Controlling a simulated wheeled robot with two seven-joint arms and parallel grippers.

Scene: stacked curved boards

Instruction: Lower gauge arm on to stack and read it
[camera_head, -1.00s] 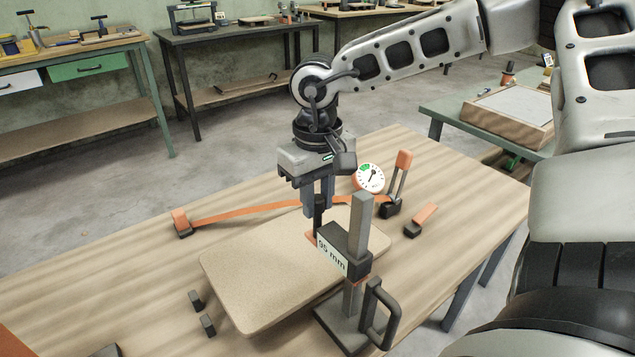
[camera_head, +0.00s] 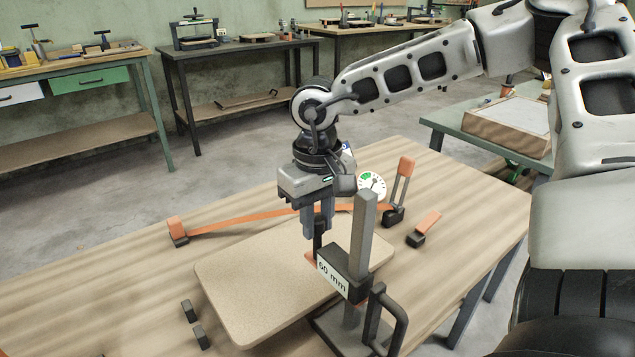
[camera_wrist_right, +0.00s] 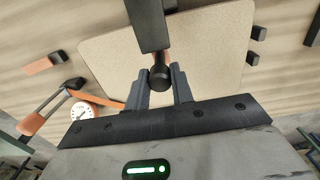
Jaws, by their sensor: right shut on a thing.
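The gauge stands at the front edge of the stack. Its grey post (camera_head: 362,240) is upright, and its dark sliding arm (camera_head: 345,283) carries a label (camera_head: 332,276) reading 60 mm. The stack of boards (camera_head: 260,275) is tan with rounded corners and lies on the table. My right gripper (camera_head: 318,230) points down over the stack's right part, shut on the gauge arm's black knob (camera_wrist_right: 160,79). An orange piece shows below the knob. Whether the arm's underside touches the stack is hidden. My left gripper is not in view.
The wooden table (camera_head: 100,270) carries an orange strap (camera_head: 245,220) with a lever buckle (camera_head: 401,185) behind the stack. A round dial (camera_head: 372,185) is beside the buckle. A black handle (camera_head: 392,325) stands beside the post.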

